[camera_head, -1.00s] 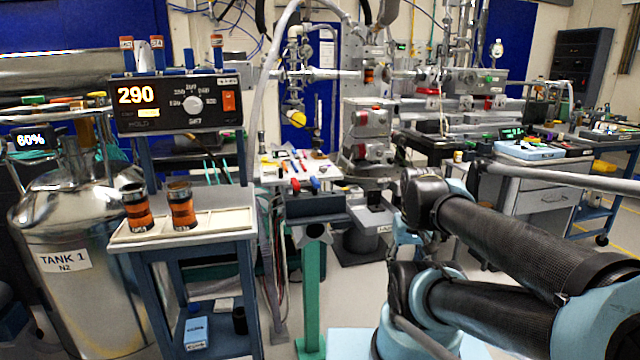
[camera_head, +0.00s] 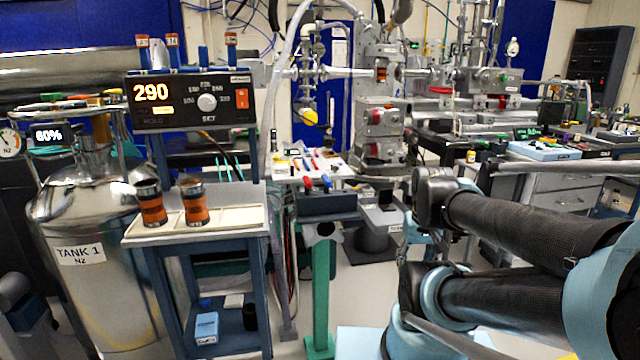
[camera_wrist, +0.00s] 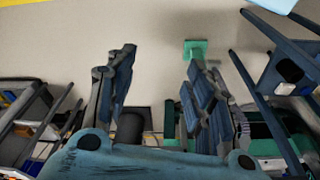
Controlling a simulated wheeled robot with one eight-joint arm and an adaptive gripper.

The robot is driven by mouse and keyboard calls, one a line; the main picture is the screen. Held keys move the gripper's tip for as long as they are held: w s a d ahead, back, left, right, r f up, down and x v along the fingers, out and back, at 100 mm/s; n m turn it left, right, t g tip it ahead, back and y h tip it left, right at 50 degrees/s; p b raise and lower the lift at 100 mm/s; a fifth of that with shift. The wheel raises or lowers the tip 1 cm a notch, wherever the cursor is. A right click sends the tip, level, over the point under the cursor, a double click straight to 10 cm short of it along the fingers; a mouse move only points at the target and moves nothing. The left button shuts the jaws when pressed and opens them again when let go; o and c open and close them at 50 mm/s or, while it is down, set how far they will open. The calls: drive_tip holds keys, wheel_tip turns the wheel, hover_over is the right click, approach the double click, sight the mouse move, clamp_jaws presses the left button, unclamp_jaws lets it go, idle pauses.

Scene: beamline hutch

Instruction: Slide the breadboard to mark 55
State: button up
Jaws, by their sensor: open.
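A pale plate with small coloured tools on it (camera_head: 308,164) stands near the middle of the head view, above a dark block with red and blue knobs (camera_head: 326,200) on a green post (camera_head: 322,285). It may be the breadboard; I cannot tell for sure. No scale or mark 55 is readable. My gripper (camera_wrist: 162,85) is open and empty in the wrist view, its fingers wide apart over the floor. In the head view my arm fills the lower right, and the gripper cannot be made out there.
A blue cart (camera_head: 262,285) with a pale tray (camera_head: 235,218) and two orange-banded cylinders stands left of the post, beside a silver tank (camera_head: 85,285). Beamline equipment (camera_head: 380,125) stands behind. In the wrist view, a blue frame (camera_wrist: 257,92) is at right; pale floor (camera_wrist: 150,35) is clear.

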drive_tip(key=shift+c, duration=0.8)
drive_tip(key=shift+a+r, duration=0.15)
drive_tip(key=shift+r, duration=0.8)
drive_tip(key=shift+c, duration=0.9)
wheel_tip(320, 180, up, 25)
drive_tip(key=n+t+y, duration=0.2)
drive_tip(key=n, duration=0.3)
hover_over(292, 167)
drive_tip(key=s+d, duration=0.3)
drive_tip(key=s, duration=0.2)
drive_tip(key=x, duration=1.6)
drive_tip(key=shift+a+f, duration=0.2)
drive_tip(key=shift+f, duration=0.15)
